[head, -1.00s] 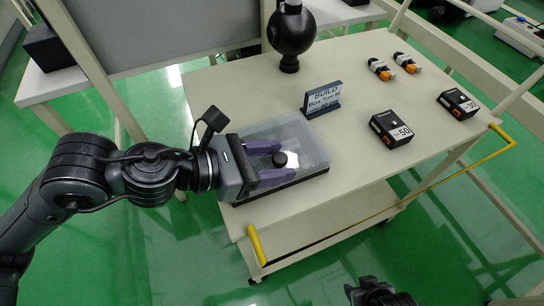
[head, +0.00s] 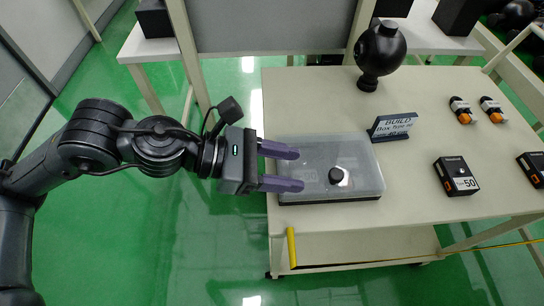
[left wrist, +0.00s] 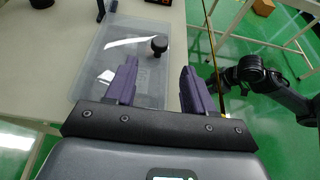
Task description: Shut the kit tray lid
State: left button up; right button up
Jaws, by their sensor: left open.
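The kit tray (head: 300,200) is a shallow dark box at the cart's front left. Its clear lid (head: 360,155) with a black knob (head: 336,175) lies over it and looks flat; I see no clear gap, but cannot tell if it is fully seated. My left gripper (head: 292,168) is open and empty, its purple fingers over the lid's left edge, short of the knob. In the left wrist view the knob (left wrist: 159,44) stands beyond the fingertips (left wrist: 160,72). My right arm (left wrist: 255,78) shows at the right there; its jaws are unclear.
A "BUILD" sign (head: 392,126) stands behind the tray. A black sphere on a stand (head: 380,50) is at the back. A black box marked 50 (head: 457,176) and orange-tipped parts (head: 462,111) lie to the right. A yellow handle (head: 291,248) is at the front left.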

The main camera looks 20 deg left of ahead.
pick_arm(q)
jog(key=shift+v, duration=1.15)
jog(key=shift+d+r, duration=0.1)
jog(key=w+d+r+n+t+h+p, duration=0.1)
jog(key=w+d+r+n+t+p, duration=0.3)
jog(key=n+p, duration=0.5)
jog(key=w+a+r+n+t+y+p, duration=0.15)
jog(key=a+n+t+y+p, duration=0.3)
jog(key=n, duration=1.05)
jog(key=s+a+f+n+g+y+p, duration=0.3)
jog(key=a+f+n+y+p, duration=0.4)
jog(key=n, duration=0.6)
jog(key=s+a+f+n+g+y+p, duration=0.1)
jog(key=s+a+f+n+g+p, duration=0.1)
jog(key=s+f+n+g, duration=0.45)
jog(key=s+a+f+n+g+y+p, duration=0.15)
jog(key=s+n, duration=0.25)
jog(key=s, duration=0.5)
notch_tip(320, 180, up, 37)
jog(key=h+p, duration=0.1)
jog(key=p, duration=3.7)
jog(key=shift+w+a, duration=0.3)
jog(key=shift+a, duration=0.2)
